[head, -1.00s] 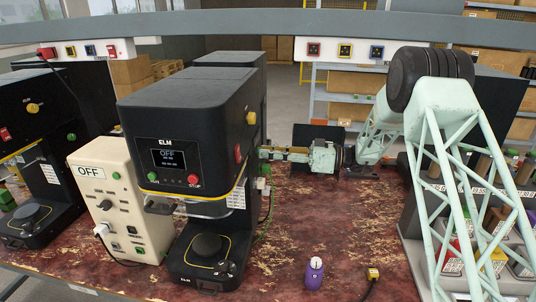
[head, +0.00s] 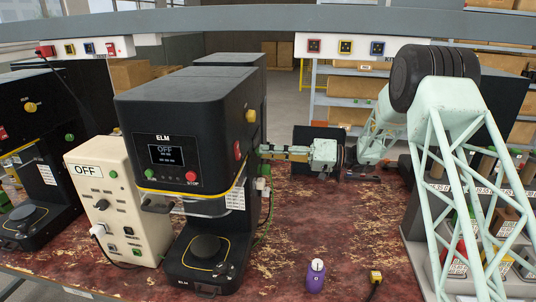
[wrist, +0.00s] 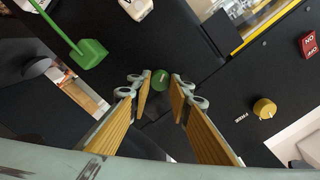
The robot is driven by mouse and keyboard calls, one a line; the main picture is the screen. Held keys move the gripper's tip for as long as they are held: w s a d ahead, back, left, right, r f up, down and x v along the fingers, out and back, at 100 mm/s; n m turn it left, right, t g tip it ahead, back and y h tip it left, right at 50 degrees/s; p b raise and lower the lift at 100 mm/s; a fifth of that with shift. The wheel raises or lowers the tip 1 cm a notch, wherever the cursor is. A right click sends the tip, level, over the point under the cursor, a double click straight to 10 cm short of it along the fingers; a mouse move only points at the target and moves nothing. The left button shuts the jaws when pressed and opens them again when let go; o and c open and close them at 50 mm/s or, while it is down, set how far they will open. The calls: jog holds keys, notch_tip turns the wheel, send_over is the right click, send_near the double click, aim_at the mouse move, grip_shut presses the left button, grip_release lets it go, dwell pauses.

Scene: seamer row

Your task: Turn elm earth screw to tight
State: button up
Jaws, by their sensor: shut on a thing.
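The elm machine (head: 185,115) is a black seamer in the middle of the head view, with OFF on its screen. Its earth screw (wrist: 160,79) is a round green knob on the black side panel in the wrist view. My gripper (wrist: 160,87) has its two fingertips on either side of the screw, shut on it. In the head view my gripper (head: 266,151) reaches from the right to the machine's right side and hides the screw. I cannot read the screw's turn position.
A yellow knob (wrist: 264,108) and a red switch (wrist: 308,44) sit on the same panel. A green plug (wrist: 88,53) is nearby. A cream OFF box (head: 115,205) stands left of the machine. A purple bottle (head: 316,276) stands in front; the table around it is mostly clear.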

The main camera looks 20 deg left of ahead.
jog(key=m+p, duration=1)
jog(key=m, duration=1.3)
jog(key=shift+f, duration=0.1)
jog(key=shift+p, duration=0.3)
dwell(0.4)
jog(key=o, duration=0.8)
jog(key=shift+o, duration=0.2)
jog(key=shift+d, duration=0.15)
jog(key=w+d, duration=0.2)
jog(key=d, duration=0.9)
jog(key=shift+d, duration=0.3)
